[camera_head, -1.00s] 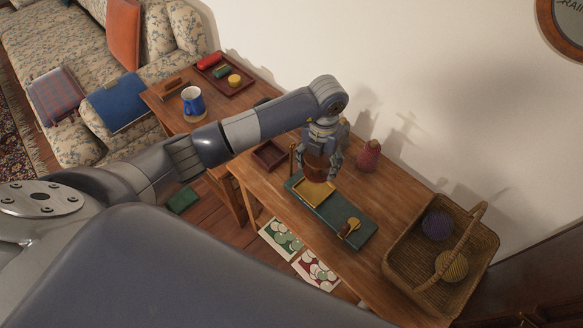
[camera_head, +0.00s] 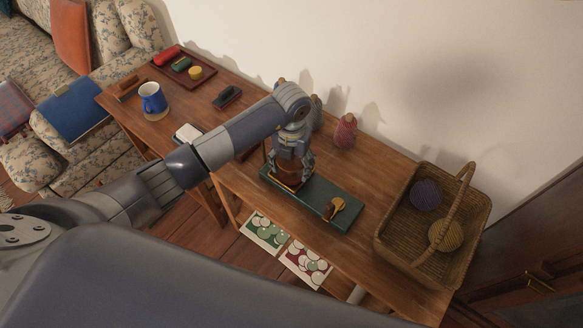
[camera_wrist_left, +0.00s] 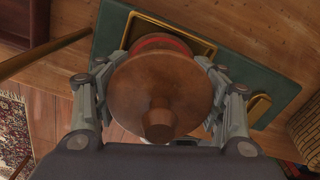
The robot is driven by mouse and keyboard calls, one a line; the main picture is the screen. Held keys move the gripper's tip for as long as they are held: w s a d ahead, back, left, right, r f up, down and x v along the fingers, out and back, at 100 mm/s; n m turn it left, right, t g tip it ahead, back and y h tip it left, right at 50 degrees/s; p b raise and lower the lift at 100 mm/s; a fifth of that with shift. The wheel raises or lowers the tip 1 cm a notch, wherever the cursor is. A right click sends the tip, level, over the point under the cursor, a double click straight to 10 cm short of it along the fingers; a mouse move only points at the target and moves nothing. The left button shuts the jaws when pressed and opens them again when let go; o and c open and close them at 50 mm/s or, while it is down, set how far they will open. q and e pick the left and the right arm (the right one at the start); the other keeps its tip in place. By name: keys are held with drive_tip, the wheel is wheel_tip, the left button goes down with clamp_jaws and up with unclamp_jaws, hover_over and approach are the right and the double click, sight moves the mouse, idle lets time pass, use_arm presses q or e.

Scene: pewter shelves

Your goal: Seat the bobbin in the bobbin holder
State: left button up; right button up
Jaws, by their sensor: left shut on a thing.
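My left gripper (camera_head: 291,170) is shut on the bobbin, a brown wooden spool with a red band. The bobbin shows large in the left wrist view (camera_wrist_left: 160,85), flange and knob facing the camera, with a finger on each side. The bobbin holder appears to be the yellow-rimmed square tray (camera_wrist_left: 182,28) on the green board (camera_head: 308,203). The bobbin is over this tray and hides most of it. I cannot tell whether it touches the tray floor. My right gripper is not in view.
A brass and dark piece (camera_head: 334,208) lies on the board's right end. A red-pink cone (camera_head: 345,132) stands behind the board. A wicker basket (camera_head: 400,258) with yarn balls is at right. A blue mug (camera_head: 152,98) and a red-brown tray (camera_head: 205,80) are at far left.

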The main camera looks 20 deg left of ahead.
use_arm(q)
drive_tip(key=shift+r, duration=0.1)
drive_tip(key=shift+f, duration=0.25)
drive_tip(key=o, duration=1.1)
drive_tip(key=shift+r, duration=0.2)
wheel_tip(320, 180, up, 12)
drive_tip(key=p, duration=0.9)
